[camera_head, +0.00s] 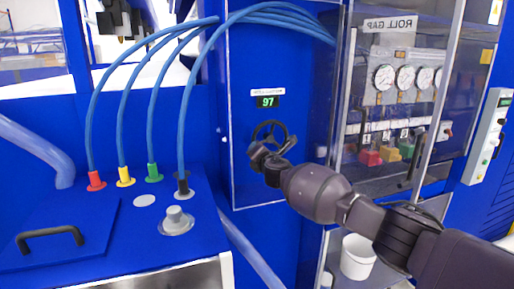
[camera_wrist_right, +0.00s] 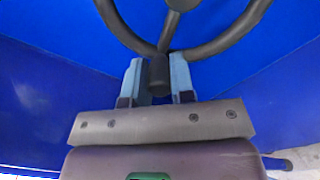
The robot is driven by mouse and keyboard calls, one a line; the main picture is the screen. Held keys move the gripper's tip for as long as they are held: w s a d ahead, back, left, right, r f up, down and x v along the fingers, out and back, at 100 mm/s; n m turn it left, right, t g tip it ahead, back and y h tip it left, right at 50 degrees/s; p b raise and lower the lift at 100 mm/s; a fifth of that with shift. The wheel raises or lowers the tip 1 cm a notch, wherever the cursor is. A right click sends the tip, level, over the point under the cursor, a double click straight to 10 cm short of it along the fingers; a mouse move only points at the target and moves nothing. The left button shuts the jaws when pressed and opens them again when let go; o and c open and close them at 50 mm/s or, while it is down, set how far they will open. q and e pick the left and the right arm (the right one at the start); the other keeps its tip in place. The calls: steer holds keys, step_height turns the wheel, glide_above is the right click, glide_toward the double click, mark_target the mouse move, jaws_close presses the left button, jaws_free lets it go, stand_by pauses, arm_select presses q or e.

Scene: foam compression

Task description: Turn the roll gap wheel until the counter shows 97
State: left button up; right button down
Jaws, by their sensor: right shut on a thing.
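The dark roll gap wheel (camera_head: 270,133) is mounted on the blue panel, with the counter (camera_head: 268,101) above it. The counter's green digits read 97. My right gripper (camera_head: 270,158) is at the lower rim of the wheel. In the right wrist view the wheel (camera_wrist_right: 210,45) fills the top, and its dark handle (camera_wrist_right: 158,75) sits between the two light blue-grey fingers of my right gripper (camera_wrist_right: 158,78), which is shut on it. The head view hides the fingers behind the wrist. My left gripper is not in view.
Blue hoses (camera_head: 155,95) arc over the left side into coloured fittings on a blue bench (camera_head: 110,215). A glass-doored cabinet (camera_head: 400,100) with gauges stands to the right of the wheel. A white bucket (camera_head: 357,258) is below my right arm.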

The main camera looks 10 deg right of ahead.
steer(key=shift+f+n, duration=0.2)
steer(key=shift+n, duration=0.3)
steer(key=c, duration=1)
jaws_free()
steer(key=shift+o, duration=0.2)
steer(key=shift+s+d, duration=0.1)
steer(key=s+d+p, duration=0.2)
steer(key=s, duration=0.8)
steer(key=shift+s, duration=0.2)
